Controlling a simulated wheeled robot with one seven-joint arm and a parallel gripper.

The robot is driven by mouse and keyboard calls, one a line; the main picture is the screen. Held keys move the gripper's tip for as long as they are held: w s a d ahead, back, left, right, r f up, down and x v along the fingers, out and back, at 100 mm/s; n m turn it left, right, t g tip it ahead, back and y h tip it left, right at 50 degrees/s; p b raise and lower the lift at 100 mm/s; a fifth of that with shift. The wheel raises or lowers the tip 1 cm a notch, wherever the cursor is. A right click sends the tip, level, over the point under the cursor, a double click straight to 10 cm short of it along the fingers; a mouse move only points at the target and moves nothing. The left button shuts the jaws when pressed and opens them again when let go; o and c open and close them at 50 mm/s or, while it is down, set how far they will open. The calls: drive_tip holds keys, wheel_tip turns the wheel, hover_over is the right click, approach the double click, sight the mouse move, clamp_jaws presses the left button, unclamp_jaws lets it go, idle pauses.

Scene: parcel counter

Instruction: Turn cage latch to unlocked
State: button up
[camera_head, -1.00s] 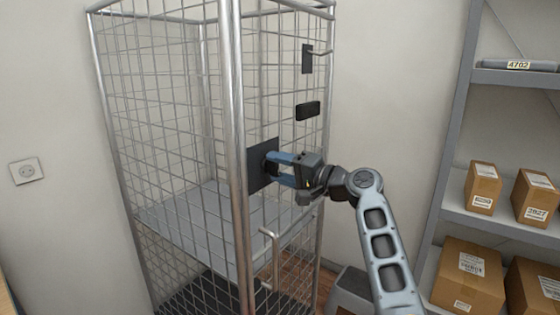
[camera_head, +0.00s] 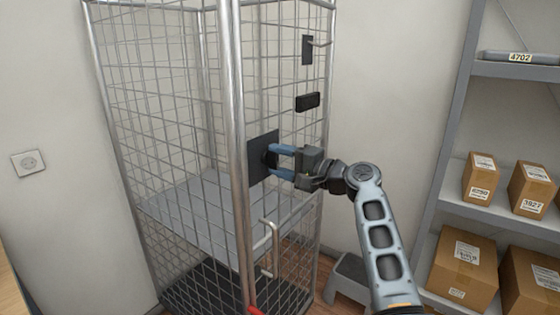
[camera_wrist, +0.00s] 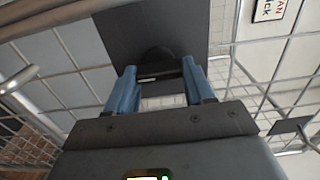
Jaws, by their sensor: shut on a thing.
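The wire cage (camera_head: 232,120) stands against the wall, and its latch has a dark square plate (camera_head: 261,146) on the side panel facing my arm. A dark latch knob (camera_head: 270,157) sits on this plate, partly hidden by my fingers. My gripper (camera_head: 276,161) has its blue fingers shut on the knob. In the wrist view the blue fingers (camera_wrist: 158,80) stand either side of the dark latch knob (camera_wrist: 157,55), in front of the plate (camera_wrist: 190,20). The knob's exact turn angle is hard to tell.
A bent metal handle (camera_head: 270,238) sticks out below the latch. A small black box (camera_head: 307,102) and a black hook plate (camera_head: 307,50) are above it. A grey shelf rack (camera_head: 505,215) with cardboard boxes (camera_head: 464,262) stands right. A grey step stool (camera_head: 352,278) is low behind my arm.

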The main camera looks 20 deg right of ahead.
drive_tip(key=o, duration=1)
drive_tip(key=shift+o, duration=0.2)
drive_tip(key=b+v, duration=0.1)
drive_tip(key=v, duration=0.6)
drive_tip(key=shift+s+d, duration=0.25)
